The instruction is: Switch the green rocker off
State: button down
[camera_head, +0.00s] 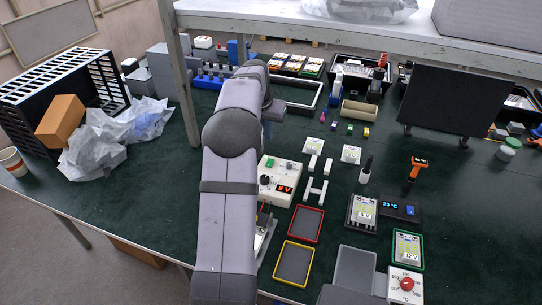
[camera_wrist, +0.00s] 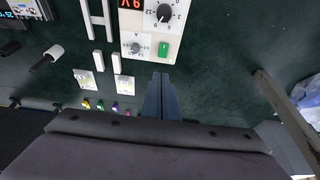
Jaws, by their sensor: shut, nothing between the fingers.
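The green rocker (camera_wrist: 164,49) sits at a corner of the white power supply box (camera_wrist: 142,48), beside a small dial and a larger black knob. In the head view the rocker (camera_head: 270,165) is at the far end of the box (camera_head: 279,178). Which way the rocker is tipped cannot be told. My gripper (camera_wrist: 160,76) is shut and empty. In the wrist view its fingertips appear just off the box's edge, near the rocker; their height above the table cannot be told. In the head view my arm covers part of the box's left side.
Two white label cards (camera_head: 313,146) and white bars (camera_head: 318,191) lie right of the box. Red and yellow trays (camera_head: 294,263) are nearer the front. A table post (camera_head: 178,75) stands left of my arm. Green table between post and arm is clear.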

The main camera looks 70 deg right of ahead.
jog(key=p, duration=0.4)
send_over(270, 164)
jog(key=f, duration=1.1)
jog(key=shift+s+d+f, duration=0.1)
jog(key=shift+d+f, duration=0.1)
jog(key=shift+f, duration=0.1)
jog(key=shift+x, duration=0.9)
jog(key=shift+a+f, duration=0.1)
jog(key=shift+a, duration=0.05)
jog(key=shift+f+b, duration=0.35)
jog(key=shift+b, duration=0.15)
jog(key=shift+r, duration=0.2)
jog(key=shift+f, duration=0.1)
jog(key=shift+a, duration=0.15)
jog(key=shift+a+f, duration=0.2)
jog(key=shift+a, duration=0.55)
